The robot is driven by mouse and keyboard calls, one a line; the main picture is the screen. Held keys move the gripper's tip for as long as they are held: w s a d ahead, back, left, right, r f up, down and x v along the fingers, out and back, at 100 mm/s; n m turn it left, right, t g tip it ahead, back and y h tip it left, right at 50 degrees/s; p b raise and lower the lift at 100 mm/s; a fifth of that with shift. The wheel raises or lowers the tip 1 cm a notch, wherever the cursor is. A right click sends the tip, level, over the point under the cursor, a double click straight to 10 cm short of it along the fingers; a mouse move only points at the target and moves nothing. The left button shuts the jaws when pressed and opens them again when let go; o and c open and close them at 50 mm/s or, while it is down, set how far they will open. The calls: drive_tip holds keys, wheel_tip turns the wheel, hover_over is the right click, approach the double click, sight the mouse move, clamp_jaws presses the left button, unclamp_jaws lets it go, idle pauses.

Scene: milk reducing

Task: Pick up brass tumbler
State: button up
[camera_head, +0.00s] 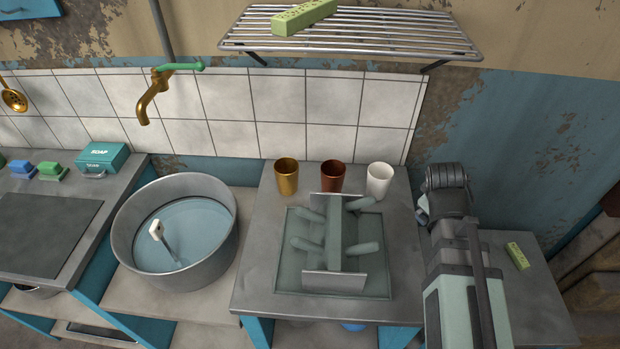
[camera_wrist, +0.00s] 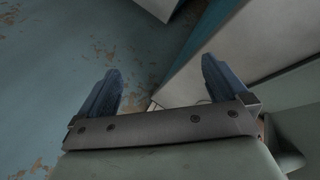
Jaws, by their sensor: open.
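The brass tumbler (camera_head: 287,178) stands upright on the back left part of the grey metal table (camera_head: 262,222). A red-brown tumbler (camera_head: 332,178) and a white tumbler (camera_head: 379,181) stand in a row to its right. My gripper shows in the wrist view (camera_wrist: 160,85) with its two blue fingers wide apart and nothing between them. It faces a worn blue surface and a pale edge, and no tumbler shows there. In the head view my arm is at the right, beyond the table's right edge and well apart from the brass tumbler; the fingers are not clearly visible there.
A drying rack (camera_head: 336,285) with grey pegs stands in front of the tumblers. A round metal basin (camera_head: 128,239) of water is at the left, under a brass tap (camera_head: 150,103). A wire shelf (camera_head: 400,43) hangs above. A green block (camera_head: 517,256) lies at the right.

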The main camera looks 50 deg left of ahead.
drive_tip(key=s+a+r+y, duration=0.1)
drive_tip(key=s+a+r, duration=0.2)
drive_tip(key=a+r, duration=0.15)
drive_tip(key=s+a+r+y, duration=0.1)
drive_tip(key=s+a+r, duration=0.15)
drive_tip(key=a, duration=0.35)
drive_tip(key=m+g+y, duration=0.3)
approach(286, 170)
drive_tip(key=shift+s+x, duration=0.15)
drive_tip(key=shift+x, duration=1.75)
drive_tip(key=shift+s+x, duration=0.15)
drive_tip(key=shift+x, duration=1.75)
drive_tip(key=shift+d+f, duration=0.1)
drive_tip(key=shift+d, duration=0.05)
drive_tip(key=shift+c, duration=0.2)
drive_tip(key=c, duration=1)
